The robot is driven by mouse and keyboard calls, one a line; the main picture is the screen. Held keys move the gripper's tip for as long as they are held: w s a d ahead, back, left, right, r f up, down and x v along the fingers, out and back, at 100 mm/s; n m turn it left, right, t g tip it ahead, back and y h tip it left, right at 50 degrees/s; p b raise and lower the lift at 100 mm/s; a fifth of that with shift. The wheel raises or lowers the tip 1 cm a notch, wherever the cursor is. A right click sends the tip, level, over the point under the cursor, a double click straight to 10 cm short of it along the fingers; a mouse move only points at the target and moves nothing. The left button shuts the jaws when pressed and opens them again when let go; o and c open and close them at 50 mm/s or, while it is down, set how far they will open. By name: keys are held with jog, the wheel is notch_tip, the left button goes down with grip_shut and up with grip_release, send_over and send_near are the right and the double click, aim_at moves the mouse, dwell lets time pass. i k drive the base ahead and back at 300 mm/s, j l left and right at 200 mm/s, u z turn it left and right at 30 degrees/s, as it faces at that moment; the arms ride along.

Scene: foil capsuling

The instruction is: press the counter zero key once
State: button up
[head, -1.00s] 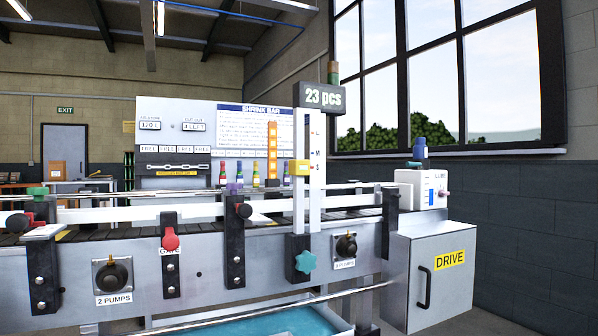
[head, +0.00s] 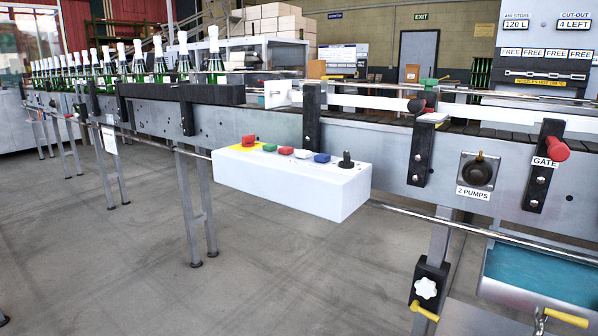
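A white control box (head: 290,187) is mounted on the front of the conveyor, left of centre in the head view. Along its top are a red mushroom button (head: 249,140) on a yellow plate, a green button (head: 270,147), a red button (head: 286,150), a white button (head: 303,154), a blue button (head: 322,157) and a black knob (head: 347,160). No lettering on these keys is readable, so I cannot tell which one is the counter zero key. The counter display is outside the present view. My gripper is not in view.
The conveyor (head: 270,125) runs across the view, with green bottles (head: 215,65) queued at left. A "2 PUMPS" knob (head: 479,171) and a red "GATE" knob (head: 557,148) are at right. A rail (head: 420,215) runs below. The floor (head: 110,260) in front is clear.

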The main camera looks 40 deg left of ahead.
aim_at(320, 158)
jog(key=u, duration=1.5)
